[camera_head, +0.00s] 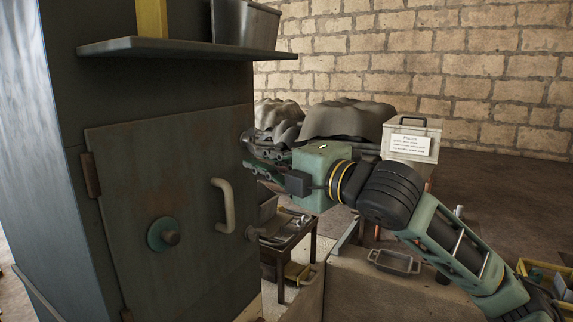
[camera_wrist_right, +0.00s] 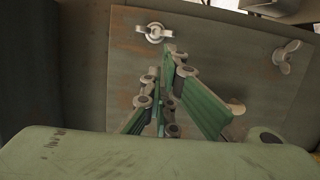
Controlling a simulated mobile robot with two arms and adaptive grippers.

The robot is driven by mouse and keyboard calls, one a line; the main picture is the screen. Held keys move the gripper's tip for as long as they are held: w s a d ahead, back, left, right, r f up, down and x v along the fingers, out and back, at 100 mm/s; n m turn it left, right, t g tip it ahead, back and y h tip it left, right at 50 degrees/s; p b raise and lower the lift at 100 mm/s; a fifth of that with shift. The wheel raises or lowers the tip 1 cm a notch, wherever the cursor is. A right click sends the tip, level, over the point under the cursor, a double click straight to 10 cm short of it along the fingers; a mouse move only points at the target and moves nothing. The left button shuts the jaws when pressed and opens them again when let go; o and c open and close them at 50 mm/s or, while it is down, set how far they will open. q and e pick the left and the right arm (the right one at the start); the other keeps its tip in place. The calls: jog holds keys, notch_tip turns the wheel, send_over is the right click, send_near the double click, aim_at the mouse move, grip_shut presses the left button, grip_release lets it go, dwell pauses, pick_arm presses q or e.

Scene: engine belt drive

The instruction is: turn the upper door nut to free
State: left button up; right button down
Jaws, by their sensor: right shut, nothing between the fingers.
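My right gripper (camera_head: 250,143) is at the upper right edge of the door and covers that spot, so the upper nut is hidden there. In the right wrist view, a pale winged nut (camera_wrist_right: 155,32) stands on the door just beyond the fingertips of my right gripper (camera_wrist_right: 164,68). The fingers are shut and empty, and they appear apart from the nut. My left gripper is out of view.
A shelf (camera_head: 185,48) juts out above. A small table (camera_head: 294,238) and a labelled box (camera_head: 411,138) stand behind my right arm.

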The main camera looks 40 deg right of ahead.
jog(key=shift+s+d, duration=0.2)
jog(key=shift+s, duration=2.5)
jog(key=shift+d+f, duration=0.1)
